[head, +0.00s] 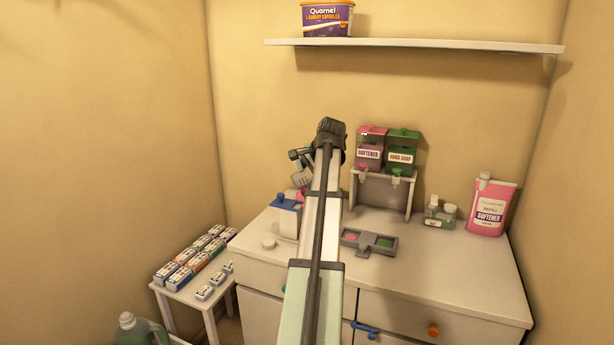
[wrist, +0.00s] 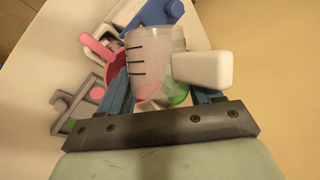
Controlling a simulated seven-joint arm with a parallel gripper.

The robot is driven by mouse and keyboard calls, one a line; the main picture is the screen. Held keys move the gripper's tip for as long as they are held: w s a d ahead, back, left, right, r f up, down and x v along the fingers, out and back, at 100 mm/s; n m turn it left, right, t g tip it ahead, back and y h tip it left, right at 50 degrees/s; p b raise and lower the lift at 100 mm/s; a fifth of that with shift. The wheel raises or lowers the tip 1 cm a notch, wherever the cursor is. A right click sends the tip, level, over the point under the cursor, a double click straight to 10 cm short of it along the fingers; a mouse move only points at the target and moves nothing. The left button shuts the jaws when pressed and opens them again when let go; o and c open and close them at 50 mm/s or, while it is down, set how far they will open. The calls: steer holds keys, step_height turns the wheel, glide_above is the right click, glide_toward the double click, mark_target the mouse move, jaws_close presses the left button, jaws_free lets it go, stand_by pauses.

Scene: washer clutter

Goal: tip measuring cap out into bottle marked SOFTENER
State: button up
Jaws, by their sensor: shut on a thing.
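My gripper (wrist: 160,88) is shut on the measuring cap (wrist: 150,50), a clear cup with black level lines and a white block-like handle (wrist: 202,69). Something pink shows at the cap's lower end; I cannot tell whether it is inside or behind. A pink funnel-like piece (wrist: 97,44) lies just beside and beyond the cap. In the head view my gripper (head: 302,172) is above the left of the cabinet top, over a white container with a blue cap (head: 285,202). SOFTENER shows on a pink dispenser (head: 368,155) and a pink refill pack (head: 488,208). My arm hides part of this area.
A green hand soap dispenser (head: 402,152) stands beside the pink one on a white stand (head: 409,190). A grey tray (head: 368,241) lies in front. A side table (head: 175,288) holds several boxes. A shelf (head: 420,44) hangs above.

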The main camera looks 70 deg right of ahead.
steer(key=shift+s+f+t, duration=0.1)
steer(key=shift+f+t, duration=0.05)
steer(key=shift+t, duration=0.15)
steer(key=shift+s+d+m+t+y, duration=0.2)
steer(key=shift+m+t+y, duration=0.1)
steer(key=shift+t+y, duration=0.2)
steer(key=shift+s+d+m+t+y, duration=0.1)
steer(key=shift+d+m+t+y, duration=0.1)
steer(key=shift+m+t+y, duration=0.3)
stand_by(0.6)
steer(key=shift+s+d+y, duration=0.15)
steer(key=shift+y, duration=0.15)
steer(key=shift+t, duration=0.5)
steer(key=shift+w+a+g, duration=0.2)
steer(key=shift+a+g, duration=0.1)
steer(key=shift+g, duration=0.3)
steer(key=shift+n, duration=0.3)
steer(key=shift+h, duration=0.4)
steer(key=shift+w+a+r+n+g+h, duration=0.2)
steer(key=shift+g+h, duration=0.15)
steer(key=shift+g, duration=0.15)
steer(key=shift+w+a+r+n+g+h, duration=0.1)
steer(key=shift+a+n+g+h, duration=0.1)
steer(key=shift+g+h, duration=0.25)
steer(key=shift+w+g+h, duration=0.15)
steer(key=shift+g+h, duration=0.35)
steer(key=shift+g, duration=0.15)
